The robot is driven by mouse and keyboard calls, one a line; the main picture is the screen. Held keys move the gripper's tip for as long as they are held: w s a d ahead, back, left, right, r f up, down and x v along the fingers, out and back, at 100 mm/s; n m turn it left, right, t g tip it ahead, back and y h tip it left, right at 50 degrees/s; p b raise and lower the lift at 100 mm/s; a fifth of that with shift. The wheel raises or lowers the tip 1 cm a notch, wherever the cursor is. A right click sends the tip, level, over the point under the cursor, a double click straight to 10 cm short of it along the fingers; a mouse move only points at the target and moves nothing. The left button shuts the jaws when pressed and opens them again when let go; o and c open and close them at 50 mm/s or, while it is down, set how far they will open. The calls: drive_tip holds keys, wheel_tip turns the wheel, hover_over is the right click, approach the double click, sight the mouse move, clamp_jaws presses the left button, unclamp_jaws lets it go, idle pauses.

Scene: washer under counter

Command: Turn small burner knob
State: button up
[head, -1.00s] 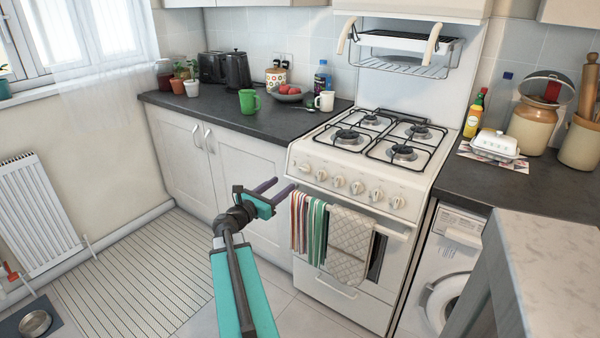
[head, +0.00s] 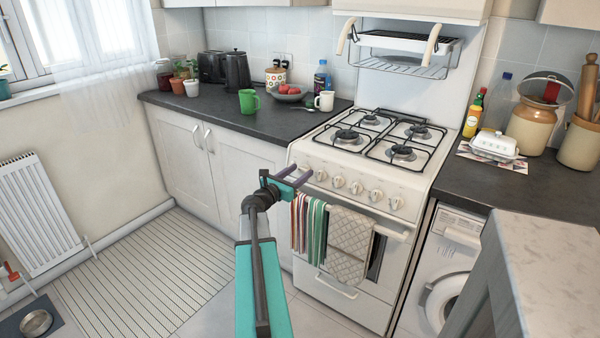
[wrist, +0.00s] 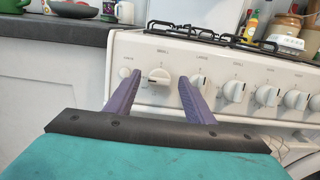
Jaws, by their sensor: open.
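The small burner knob (wrist: 159,77) is a round cream knob on the cooker's front panel, under a faint label that seems to read "small". In the wrist view it shows between my two purple fingers, a little beyond the tips. Its grip bar looks nearly level. My gripper (wrist: 160,76) is open and empty, facing the panel; I cannot tell whether it touches anything. In the head view my gripper (head: 304,170) is at the left end of the knob row and covers part of the panel there.
A large burner knob (wrist: 199,80) sits just right of my right finger, with several more knobs beyond. A small round button (wrist: 125,72) is to the left. Striped towels (head: 309,225) and a quilted cloth (head: 349,245) hang below on the oven rail.

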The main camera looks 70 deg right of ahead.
drive_tip(key=shift+s+d, duration=0.1)
drive_tip(key=shift+d, duration=0.15)
drive_tip(key=c, duration=1.1)
